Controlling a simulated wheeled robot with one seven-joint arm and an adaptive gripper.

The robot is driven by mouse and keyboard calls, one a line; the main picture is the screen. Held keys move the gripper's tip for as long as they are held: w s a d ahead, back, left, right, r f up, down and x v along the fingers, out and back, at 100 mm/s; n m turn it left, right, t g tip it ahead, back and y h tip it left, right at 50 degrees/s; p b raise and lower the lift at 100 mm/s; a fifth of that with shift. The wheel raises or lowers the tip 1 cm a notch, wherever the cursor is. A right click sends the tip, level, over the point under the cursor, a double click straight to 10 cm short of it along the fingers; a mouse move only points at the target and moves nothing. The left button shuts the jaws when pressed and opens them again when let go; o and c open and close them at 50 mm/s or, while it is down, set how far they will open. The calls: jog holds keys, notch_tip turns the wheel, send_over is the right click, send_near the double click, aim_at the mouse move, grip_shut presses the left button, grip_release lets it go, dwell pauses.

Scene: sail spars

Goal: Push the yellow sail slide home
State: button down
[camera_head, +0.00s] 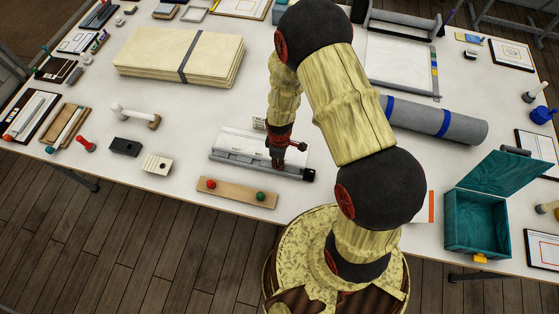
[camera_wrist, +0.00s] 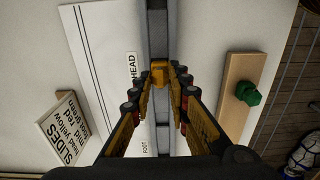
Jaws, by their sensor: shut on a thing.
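The yellow sail slide (camera_wrist: 160,73) sits on the grey spar track (camera_wrist: 157,20) in the wrist view. My gripper (camera_wrist: 161,78) is shut on the slide, one finger on each side of it. In the head view my gripper (camera_head: 281,162) is low over the right half of the spar (camera_head: 240,163), which has a dark right end. The slide cannot be made out there. A white sheet beside the track carries the words HEAD and FOOT in the wrist view. Fingers hide part of the track.
A wooden board (camera_head: 222,189) with a red knob (camera_head: 211,184) and a green knob (camera_head: 261,196) lies in front of the spar. A teal open box (camera_head: 477,222) is at right; a grey roll (camera_head: 440,122) lies behind.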

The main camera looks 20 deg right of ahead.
jog(key=shift+f+b, duration=0.4)
jog(key=shift+f, duration=0.15)
jog(key=c, duration=1.6)
grip_release()
jog(key=shift+r, duration=0.1)
jog(key=shift+r+p, duration=2.3)
jog(key=shift+r, duration=1.15)
